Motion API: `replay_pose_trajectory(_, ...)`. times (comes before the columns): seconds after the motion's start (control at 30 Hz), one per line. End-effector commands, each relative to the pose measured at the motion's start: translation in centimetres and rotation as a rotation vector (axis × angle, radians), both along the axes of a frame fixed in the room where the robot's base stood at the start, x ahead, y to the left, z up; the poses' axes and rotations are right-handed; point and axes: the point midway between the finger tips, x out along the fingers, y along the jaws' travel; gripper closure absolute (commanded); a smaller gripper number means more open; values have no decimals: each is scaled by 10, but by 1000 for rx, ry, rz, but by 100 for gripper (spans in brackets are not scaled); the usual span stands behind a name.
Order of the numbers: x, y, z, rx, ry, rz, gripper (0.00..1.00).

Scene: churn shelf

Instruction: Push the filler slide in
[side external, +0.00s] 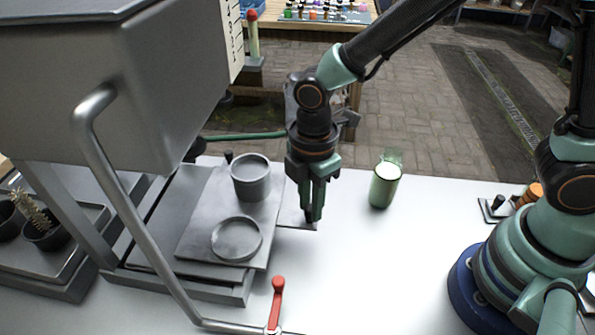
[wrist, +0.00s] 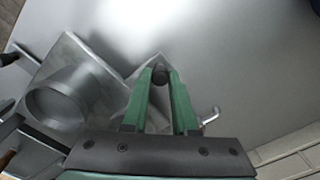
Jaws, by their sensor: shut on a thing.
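The filler slide (side external: 298,221) is a thin grey plate. It sticks out to the right from the grey stand under the large metal hopper (side external: 170,90). My gripper (side external: 312,216) points down over its outer end and is shut on a small dark knob (wrist: 161,75), which shows between the fingertips in the wrist view. A grey cup (side external: 251,188) stands on the upper plate (side external: 200,208), left of my gripper. The slide's inner end is hidden.
A green glass (side external: 384,188) with a white top stands on the white table to the right of my gripper. A red-handled lever (side external: 277,295) is at the front. Potted plants (side external: 42,225) stand on a tray at the left. The table between glass and lever is clear.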

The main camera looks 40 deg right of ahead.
Motion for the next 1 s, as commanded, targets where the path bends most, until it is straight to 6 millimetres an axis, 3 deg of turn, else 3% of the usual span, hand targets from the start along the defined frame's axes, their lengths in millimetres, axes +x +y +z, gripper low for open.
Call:
replay_pose_trajectory(0.23, 24, 24, 0, 3, -4, 0, 100)
replay_pose_trajectory(0.63, 29, 30, 1, 7, -11, 1, 100)
replay_pose_trajectory(0.67, 29, 30, 1, 7, -11, 2, 66)
replay_pose_trajectory(0.7, 30, 30, 1, 7, -11, 2, 50)
replay_pose_trajectory(0.73, 29, 30, 1, 7, -10, 1, 43)
replay_pose_trajectory(1.0, 28, 28, 0, 3, -5, 0, 43)
